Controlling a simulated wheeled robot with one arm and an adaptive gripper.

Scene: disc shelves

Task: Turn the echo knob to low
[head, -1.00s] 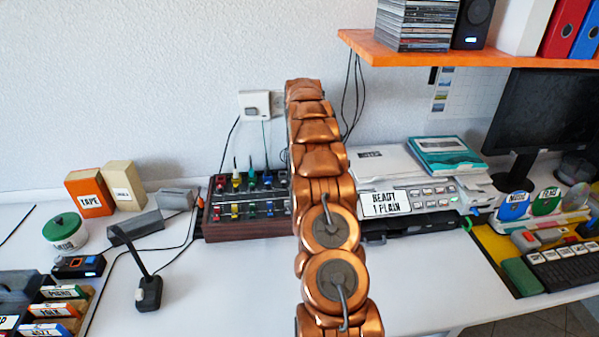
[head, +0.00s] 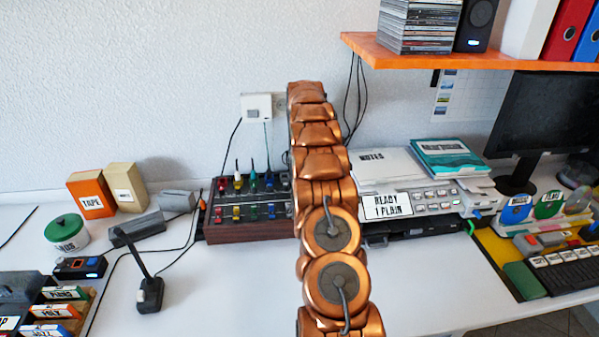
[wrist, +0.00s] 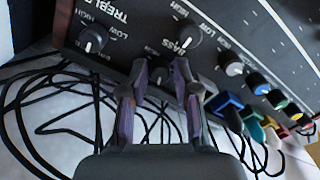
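The dark mixer with wooden sides (head: 250,230) stands on the desk against the wall in the head view, its right part hidden behind my arm. In the wrist view its black panel (wrist: 125,25) shows knobs with white pointers. One knob (wrist: 92,40) is by the TREBLE label and one (wrist: 190,38) by the BASS label. A third dark knob (wrist: 159,73) is partly hidden between my fingers. I cannot read an echo label. My gripper (wrist: 160,68) is open, its fingertips apart at the panel around this third knob; contact cannot be told. The head view hides the gripper.
A row of colored knobs or sliders (wrist: 257,84) lies right of my fingers, and black cables (wrist: 60,110) loop below. In the head view a READY 1 PLAIN device (head: 410,205) stands right of my arm, and a microphone (head: 150,290) at left front.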

